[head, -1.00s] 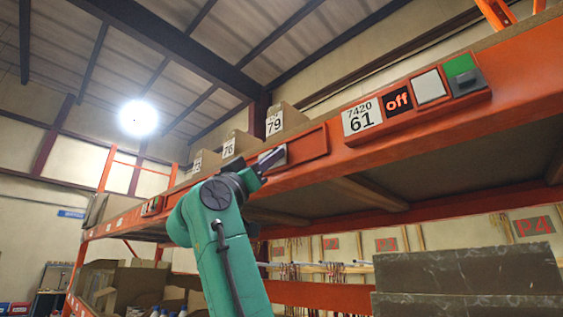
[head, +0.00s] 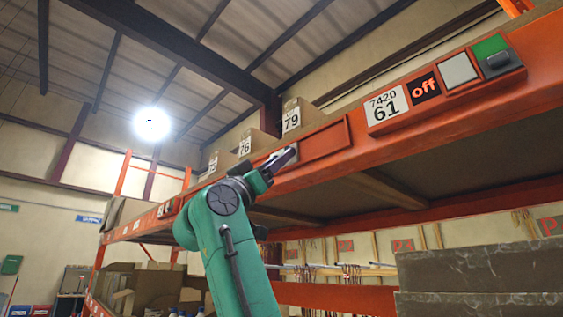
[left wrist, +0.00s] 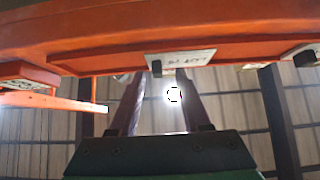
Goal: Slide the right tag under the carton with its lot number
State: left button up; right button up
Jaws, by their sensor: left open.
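Three cartons stand on the orange shelf, with labels 79 (head: 291,119), 76 (head: 244,147) and a dimmer, hard-to-read one (head: 213,163). A pale tag (left wrist: 190,61) sits in the beam's recessed rail, its print upside down and too small to read. It has a dark knob (left wrist: 156,68). A second tag (left wrist: 303,49) with a dark knob is at the right edge of the left wrist view. My left gripper (head: 290,155) is open, at the rail below carton 79. In the left wrist view its fingertips lie either side of the first knob; contact is unclear.
The orange beam (head: 345,165) carries a 7420 61 label (head: 386,108), an "off" display (head: 424,88) and a switch box (head: 497,60) at right. The rail right of the gripper looks empty. Grey stacked blocks (head: 480,275) stand lower right.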

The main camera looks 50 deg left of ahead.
pick_arm(q)
jog(key=b+v, duration=0.7)
jog(key=v, duration=0.6)
jog(key=shift+a+f, duration=0.1)
